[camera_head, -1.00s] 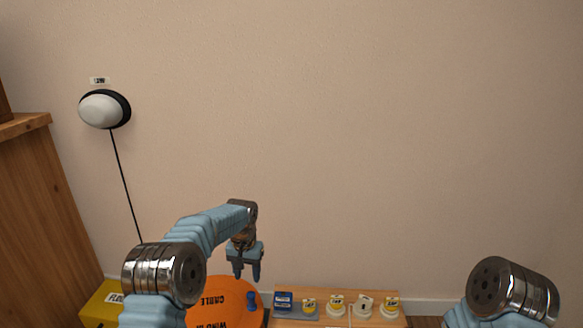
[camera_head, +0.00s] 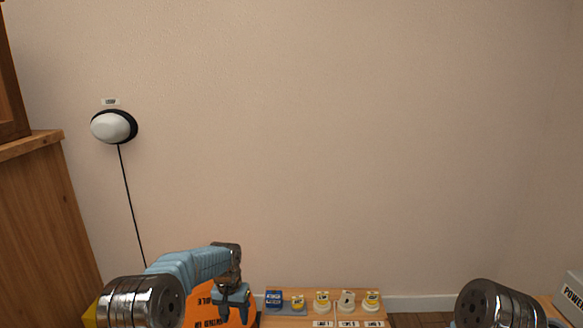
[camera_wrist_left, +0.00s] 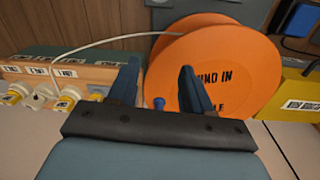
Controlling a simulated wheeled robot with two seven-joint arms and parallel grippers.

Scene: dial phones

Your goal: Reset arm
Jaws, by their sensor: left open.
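My left gripper (camera_head: 233,302) hangs low in the head view, fingers pointing down, beside the orange cable reel (camera_head: 203,302). In the left wrist view its two fingers (camera_wrist_left: 158,86) are apart with nothing gripped between them. The orange reel (camera_wrist_left: 232,62) with black lettering stands beyond the fingers, and a small blue knob (camera_wrist_left: 159,103) on it shows between them. My right arm shows only as a metal joint at the lower right of the head view; its gripper is out of frame.
A wooden board (camera_head: 334,294) with several plugs stands right of the reel. A white lamp (camera_head: 112,127) with a black cord is on the wall. A wooden cabinet (camera_head: 45,225) is at left. A yellow box (camera_wrist_left: 292,93) sits beside the reel. A box labelled POWER (camera_head: 571,295) is at right.

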